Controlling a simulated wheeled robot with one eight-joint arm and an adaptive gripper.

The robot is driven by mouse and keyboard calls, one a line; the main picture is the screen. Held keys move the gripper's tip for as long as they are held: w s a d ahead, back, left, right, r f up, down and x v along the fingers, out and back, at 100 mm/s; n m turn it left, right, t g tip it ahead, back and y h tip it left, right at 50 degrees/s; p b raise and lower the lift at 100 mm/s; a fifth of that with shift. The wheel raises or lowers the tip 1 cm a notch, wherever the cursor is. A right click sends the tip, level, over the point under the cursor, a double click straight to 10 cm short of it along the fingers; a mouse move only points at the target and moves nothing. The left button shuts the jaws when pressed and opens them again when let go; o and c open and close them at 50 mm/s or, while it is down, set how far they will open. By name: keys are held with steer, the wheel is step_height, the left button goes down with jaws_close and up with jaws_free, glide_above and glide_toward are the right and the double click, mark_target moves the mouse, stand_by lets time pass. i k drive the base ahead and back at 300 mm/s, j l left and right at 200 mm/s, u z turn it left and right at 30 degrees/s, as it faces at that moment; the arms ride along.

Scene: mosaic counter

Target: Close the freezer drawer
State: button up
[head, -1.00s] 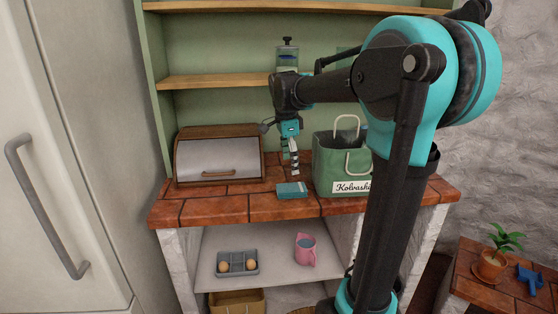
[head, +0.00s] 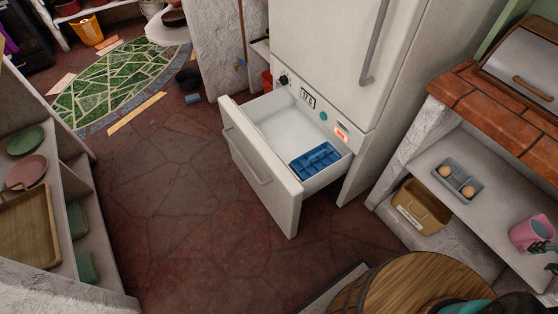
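The freezer drawer (head: 262,165) is pulled well out from the bottom of the cream fridge (head: 325,65) in the head view. Its front panel, with a long pale handle (head: 246,157), faces the lower left. A blue ice-cube tray (head: 315,161) lies inside the drawer, near its right side; the rest of the drawer floor looks bare. A dark and teal piece, seemingly my gripper (head: 545,247), shows at the right edge in front of the pink pitcher. It is far from the drawer. It is partly cut off, so its opening cannot be made out.
Reddish stone floor (head: 175,200) is free in front of the drawer. A shelf unit with plates (head: 26,172) stands left. A round wooden barrel top (head: 420,285) is at the bottom right. The brick counter (head: 490,105) holds an egg tray (head: 459,179) and pink pitcher (head: 530,233) below.

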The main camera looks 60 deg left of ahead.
mark_target(264, 134)
steer(key=i+u, duration=0.2)
steer(key=u, duration=1.05)
